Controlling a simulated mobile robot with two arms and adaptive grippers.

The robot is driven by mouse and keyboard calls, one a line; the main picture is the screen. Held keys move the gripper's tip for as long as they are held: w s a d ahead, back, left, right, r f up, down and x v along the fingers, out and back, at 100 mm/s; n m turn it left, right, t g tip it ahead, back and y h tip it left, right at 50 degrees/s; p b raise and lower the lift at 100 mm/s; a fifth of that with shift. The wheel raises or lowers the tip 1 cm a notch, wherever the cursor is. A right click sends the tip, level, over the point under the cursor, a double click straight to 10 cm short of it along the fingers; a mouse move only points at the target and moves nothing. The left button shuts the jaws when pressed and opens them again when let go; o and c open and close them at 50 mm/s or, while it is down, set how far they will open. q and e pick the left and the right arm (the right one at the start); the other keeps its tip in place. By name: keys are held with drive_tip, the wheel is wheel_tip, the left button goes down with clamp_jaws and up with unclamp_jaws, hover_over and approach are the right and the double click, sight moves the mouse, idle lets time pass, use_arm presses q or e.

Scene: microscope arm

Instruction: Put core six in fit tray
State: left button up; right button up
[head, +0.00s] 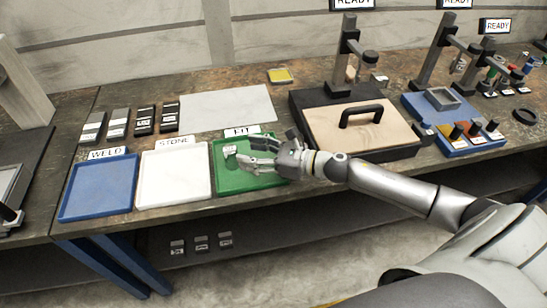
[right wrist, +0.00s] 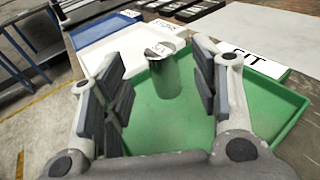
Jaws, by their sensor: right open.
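The green fit tray (head: 262,180) lies on the bench and fills much of the right wrist view (right wrist: 270,105). My right gripper (head: 246,153) is open over the tray. In the right wrist view its fingers (right wrist: 158,72) are spread to either side of the cylinder, with gaps showing. My left gripper is not in view.
A white tray (head: 174,178) and a blue tray (head: 98,190) stand left of the green one. A black case with a wooden lid and handle (head: 350,128) stands to the right. Several small labelled blocks (head: 144,120) lie behind the trays. A grey mat (head: 226,106) is clear.

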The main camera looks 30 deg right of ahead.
drive_tip(key=shift+b+v, duration=0.75)
drive_tip(key=shift+v, duration=2.6)
